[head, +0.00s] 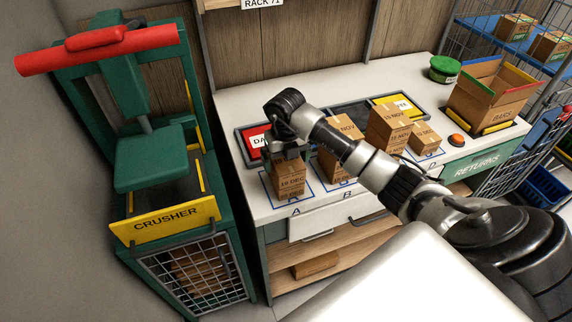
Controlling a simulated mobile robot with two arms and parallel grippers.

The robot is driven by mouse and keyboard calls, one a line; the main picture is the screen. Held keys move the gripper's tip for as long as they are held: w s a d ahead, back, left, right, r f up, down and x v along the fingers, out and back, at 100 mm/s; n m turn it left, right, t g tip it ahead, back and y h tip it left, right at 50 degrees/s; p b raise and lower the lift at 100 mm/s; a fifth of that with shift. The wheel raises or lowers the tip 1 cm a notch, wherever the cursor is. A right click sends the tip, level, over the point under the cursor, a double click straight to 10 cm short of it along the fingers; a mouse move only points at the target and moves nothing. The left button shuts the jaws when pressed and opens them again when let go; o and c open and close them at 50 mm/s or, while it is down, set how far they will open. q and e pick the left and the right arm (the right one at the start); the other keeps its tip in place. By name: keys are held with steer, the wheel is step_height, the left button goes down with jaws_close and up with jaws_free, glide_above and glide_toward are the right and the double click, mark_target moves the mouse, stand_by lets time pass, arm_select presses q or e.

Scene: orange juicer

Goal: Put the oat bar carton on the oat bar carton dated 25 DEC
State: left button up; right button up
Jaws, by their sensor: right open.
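My right gripper (287,152) is open, directly above the cartons at square A. Whether its fingers touch the top carton cannot be told. The brown oat bar cartons at A (289,184) look stacked, with a small date that reads like 19 DEC. More cartons stand at B (345,128), partly hidden by my right arm, with a NOV date on top. A taller stack is at C (388,122), also with NOV dates. A lower carton is at D (425,138). I cannot make out a 25 DEC date on any carton. My left gripper is out of view.
A green crusher (150,160) with a red handle stands left of the white counter (235,105). Red (254,140) and yellow (399,105) panels lie behind the cartons. An open box (490,98) and a green tub (444,70) stand at right. A carton (315,265) lies on the shelf below.

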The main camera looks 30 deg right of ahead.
step_height(320, 180, up, 10)
steer(key=shift+f+b, duration=0.1)
steer(key=shift+b, duration=0.9)
